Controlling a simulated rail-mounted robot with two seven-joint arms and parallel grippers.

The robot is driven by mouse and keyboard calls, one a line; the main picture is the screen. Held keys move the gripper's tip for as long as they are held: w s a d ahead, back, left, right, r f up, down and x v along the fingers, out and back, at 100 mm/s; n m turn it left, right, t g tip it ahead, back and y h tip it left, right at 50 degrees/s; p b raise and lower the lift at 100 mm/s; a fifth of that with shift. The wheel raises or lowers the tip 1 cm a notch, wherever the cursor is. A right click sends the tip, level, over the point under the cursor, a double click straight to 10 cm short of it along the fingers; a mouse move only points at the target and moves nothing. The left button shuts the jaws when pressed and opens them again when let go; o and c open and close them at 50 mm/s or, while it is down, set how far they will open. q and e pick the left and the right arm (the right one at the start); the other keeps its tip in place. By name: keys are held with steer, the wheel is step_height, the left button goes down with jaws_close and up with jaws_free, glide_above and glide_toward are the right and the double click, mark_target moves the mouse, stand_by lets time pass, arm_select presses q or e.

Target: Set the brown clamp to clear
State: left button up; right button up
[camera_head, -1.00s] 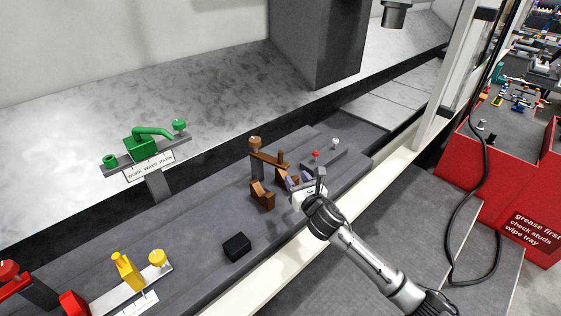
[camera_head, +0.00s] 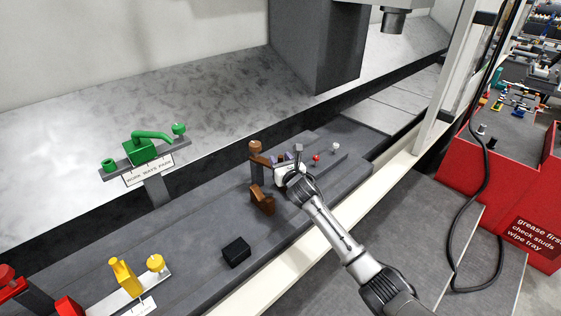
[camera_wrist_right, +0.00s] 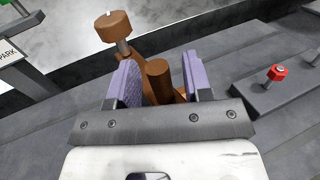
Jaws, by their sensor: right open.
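The brown clamp stands on the grey stepped bed, with a brown knob (camera_head: 256,147) on a post and a brown block (camera_head: 262,200) in front. In the right wrist view its round knob (camera_wrist_right: 113,27) is at upper left and an upright brown peg (camera_wrist_right: 158,80) stands between my fingers. My right gripper (camera_head: 283,158) is at the clamp; in the wrist view its two purple-padded fingers (camera_wrist_right: 158,82) are apart on either side of the peg. I cannot tell whether either pad touches it. The gripper hides much of the clamp in the head view. My left gripper is not in view.
A green clamp (camera_head: 142,150) with a label plate stands at left. A yellow clamp (camera_head: 122,277) is at lower left. A black block (camera_head: 236,250) lies on the bed. A red knob (camera_head: 316,159) is just right of my gripper. Red bins (camera_head: 500,180) stand at far right.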

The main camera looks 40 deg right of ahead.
stand_by(0.3)
jaws_close()
stand_by(0.4)
